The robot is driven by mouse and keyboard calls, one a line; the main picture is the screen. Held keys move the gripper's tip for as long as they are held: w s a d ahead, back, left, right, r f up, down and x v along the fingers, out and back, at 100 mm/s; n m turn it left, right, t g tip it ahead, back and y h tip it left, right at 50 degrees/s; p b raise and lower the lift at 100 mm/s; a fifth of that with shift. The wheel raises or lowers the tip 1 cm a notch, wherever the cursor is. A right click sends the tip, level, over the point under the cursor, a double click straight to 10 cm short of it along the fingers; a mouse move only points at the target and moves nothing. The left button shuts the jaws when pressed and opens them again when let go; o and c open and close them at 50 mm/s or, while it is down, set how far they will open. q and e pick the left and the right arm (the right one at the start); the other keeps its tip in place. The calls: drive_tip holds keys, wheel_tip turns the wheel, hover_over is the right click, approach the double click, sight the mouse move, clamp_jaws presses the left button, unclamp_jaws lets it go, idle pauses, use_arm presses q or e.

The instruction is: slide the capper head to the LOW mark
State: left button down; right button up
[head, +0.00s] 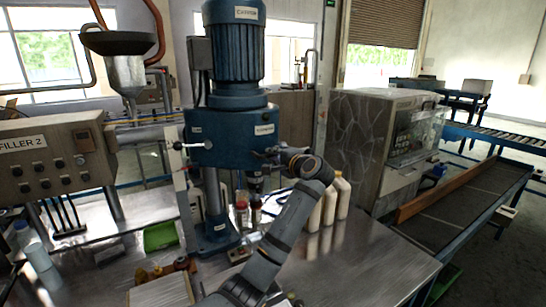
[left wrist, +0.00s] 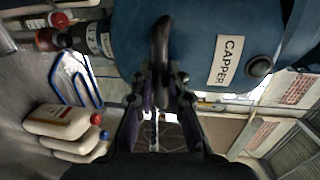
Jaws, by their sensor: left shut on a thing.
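The capper head (head: 232,140) is a blue housing on a column below a large blue motor (head: 234,50). In the left wrist view the blue head (left wrist: 190,45), labelled CAPPER, fills the top. My left gripper (head: 272,154) is at the head's right side. In the left wrist view its fingers (left wrist: 161,82) are shut on a dark handle (left wrist: 160,38) that stands in front of the head. I cannot make out the LOW mark in either view. My right gripper is not in view.
Cream bottles (head: 330,203) stand on the metal table (head: 365,262) right of my arm, and red-brown bottles (head: 242,214) stand near the capper's base. The FILLER 2 panel (head: 45,160) is at the left. A stone-patterned cabinet (head: 352,140) and a conveyor (head: 460,195) are at the right.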

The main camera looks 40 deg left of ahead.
use_arm(q)
drive_tip(key=shift+f, duration=0.4)
idle(0.3)
drive_tip(key=c, duration=1)
unclamp_jaws()
drive_tip(key=shift+r, duration=0.1)
drive_tip(key=p+v, duration=0.2)
drive_tip(key=v, duration=0.7)
